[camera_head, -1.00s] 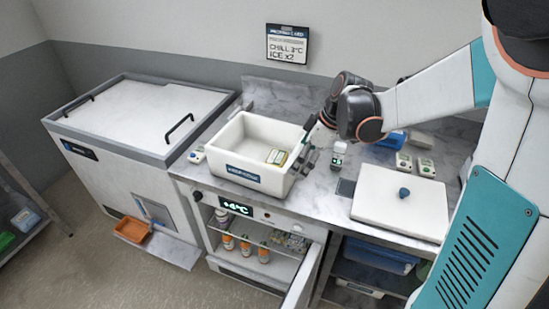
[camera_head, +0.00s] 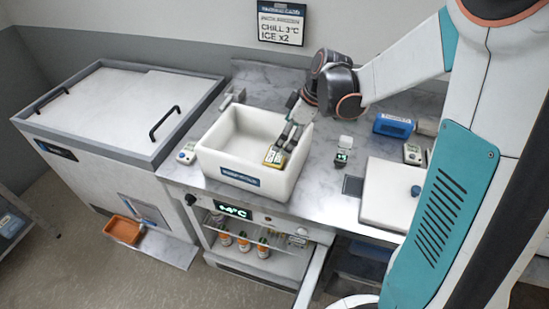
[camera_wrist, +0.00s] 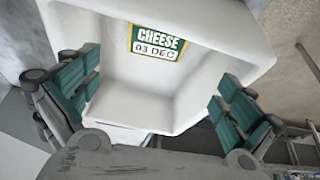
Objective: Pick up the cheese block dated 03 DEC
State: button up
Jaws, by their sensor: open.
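The cheese block (camera_head: 274,157) lies inside the white box (camera_head: 225,170), toward its right end. In the wrist view its green and yellow label (camera_wrist: 157,43) reads CHEESE 03 DEC. My gripper (camera_head: 284,142) reaches over the box's right side, its fingers close above the block. In the wrist view my gripper (camera_wrist: 160,105) has its two green-padded fingers wide apart. The block lies ahead between them, toward the top of the picture, with nothing held. The block's underside is hidden.
A white lid with a blue knob (camera_head: 390,193) lies farther right. A blue item (camera_head: 392,125) is behind it. A chest freezer (camera_head: 120,105) stands left. An open fridge (camera_head: 255,240) is below.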

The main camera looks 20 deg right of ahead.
aim_at(276, 155)
jog(key=b+x, duration=0.1)
jog(key=x, duration=0.4)
jog(key=shift+w+f, duration=0.15)
jog(key=shift+f, duration=0.2)
jog(key=x, duration=0.1)
jog(key=b+x, duration=0.1)
jog(key=x, duration=0.1)
jog(key=b+x, duration=0.1)
jog(key=shift+w+d+f, duration=0.1)
jog(key=shift+d+f, duration=0.15)
jog(key=shift+f, duration=0.2)
jog(key=shift+a+f, duration=0.15)
jog(key=shift+f, duration=0.1)
jog(key=c, duration=1.2)
